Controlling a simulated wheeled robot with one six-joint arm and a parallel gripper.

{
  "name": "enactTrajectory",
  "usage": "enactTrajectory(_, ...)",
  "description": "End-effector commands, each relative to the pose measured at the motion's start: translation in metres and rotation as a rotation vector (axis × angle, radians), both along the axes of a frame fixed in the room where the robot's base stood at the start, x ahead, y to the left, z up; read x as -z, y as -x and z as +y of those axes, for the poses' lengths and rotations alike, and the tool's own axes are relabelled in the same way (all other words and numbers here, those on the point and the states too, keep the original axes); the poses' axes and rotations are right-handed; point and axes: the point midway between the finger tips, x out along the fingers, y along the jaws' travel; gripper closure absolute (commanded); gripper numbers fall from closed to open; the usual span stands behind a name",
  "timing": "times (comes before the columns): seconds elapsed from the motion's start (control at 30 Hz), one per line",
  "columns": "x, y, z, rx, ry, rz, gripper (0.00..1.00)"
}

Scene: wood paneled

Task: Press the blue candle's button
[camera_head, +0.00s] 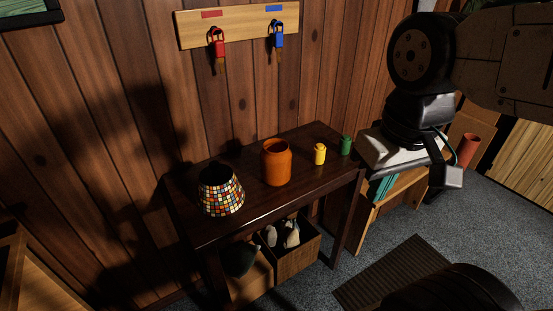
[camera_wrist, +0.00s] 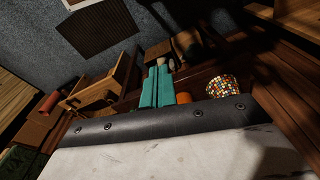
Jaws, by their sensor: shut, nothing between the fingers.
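I cannot make out a blue candle in either view. The dark table (camera_head: 215,232) by the wall holds an orange jar (camera_head: 276,163), a small yellow jar (camera_head: 320,154) and a small green jar (camera_head: 346,145). My gripper (camera_head: 381,197) points down just right of the table's right end, with its teal fingers together and empty. In the wrist view the closed teal fingers (camera_wrist: 159,72) stick out past the pale gripper body. Part of the orange jar (camera_wrist: 183,98) shows beside them. The gripper body hides some of the area behind it.
A mosaic shade (camera_head: 221,190) stands at the table's left end. Boxes (camera_head: 297,262) sit under the table. A wall rack (camera_head: 240,25) holds red keys (camera_head: 218,45) and blue keys (camera_head: 277,38). A wooden stand and a red cylinder (camera_head: 468,149) are at right. A dark mat (camera_head: 395,270) lies on the floor.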

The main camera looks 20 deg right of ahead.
Motion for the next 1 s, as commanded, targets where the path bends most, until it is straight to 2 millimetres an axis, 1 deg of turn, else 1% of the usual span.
enactTrajectory(0.67,0.000,0.000,0.000,0.002,0.000,0.000,1.00)
enactTrajectory(0.77,0.004,-0.002,-0.001,0.007,0.000,0.020,1.00)
enactTrajectory(0.87,0.011,-0.006,-0.003,0.016,-0.001,0.065,1.00)
enactTrajectory(0.97,0.017,-0.018,-0.002,0.035,-0.018,0.120,1.00)
enactTrajectory(1.0,0.019,-0.026,0.000,0.046,-0.034,0.140,1.00)
